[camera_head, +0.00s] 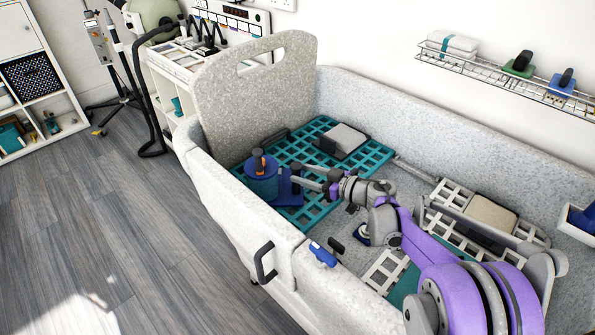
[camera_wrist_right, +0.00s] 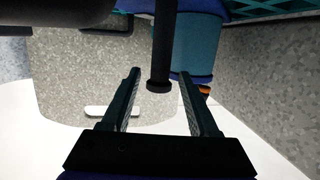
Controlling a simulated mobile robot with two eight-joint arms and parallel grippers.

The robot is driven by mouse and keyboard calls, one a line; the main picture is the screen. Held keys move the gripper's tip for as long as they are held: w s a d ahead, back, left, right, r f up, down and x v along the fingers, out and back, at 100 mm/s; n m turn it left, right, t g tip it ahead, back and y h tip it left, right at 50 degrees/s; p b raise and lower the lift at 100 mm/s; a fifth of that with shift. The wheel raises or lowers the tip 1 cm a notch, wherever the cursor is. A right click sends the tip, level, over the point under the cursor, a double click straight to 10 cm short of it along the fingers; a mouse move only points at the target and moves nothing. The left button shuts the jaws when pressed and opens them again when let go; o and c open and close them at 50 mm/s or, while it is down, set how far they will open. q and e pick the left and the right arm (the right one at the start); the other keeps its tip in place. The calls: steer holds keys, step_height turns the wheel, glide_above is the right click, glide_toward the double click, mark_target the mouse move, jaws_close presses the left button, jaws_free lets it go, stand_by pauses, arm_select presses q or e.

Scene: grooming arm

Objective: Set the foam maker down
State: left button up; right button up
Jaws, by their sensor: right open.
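The foam maker appears to be the blue and teal cylinder (camera_head: 262,178) with a black and orange top, standing upright on the teal grid mat in the tub. In the right wrist view the teal cylinder (camera_wrist_right: 196,45) shows upside down, beyond the fingers. A blue part (camera_head: 289,187) is beside it. My right gripper (camera_head: 303,178) is just right of the cylinder, its fingers apart. In the right wrist view, a black post (camera_wrist_right: 160,45) lies between the open fingers (camera_wrist_right: 154,75); contact cannot be told. My left gripper is out of view.
The teal grid mat (camera_head: 316,135) bears a grey pad (camera_head: 343,139) at the back. The tub's speckled end panel (camera_head: 245,95) rises behind the cylinder. White racks and a second pad (camera_head: 491,213) lie at right. A wire shelf (camera_head: 500,75) hangs on the wall.

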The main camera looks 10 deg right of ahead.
steer(key=v, duration=0.8)
steer(key=shift+s+d+p, duration=0.2)
steer(key=shift+d+p, duration=0.05)
steer(key=shift+p, duration=0.1)
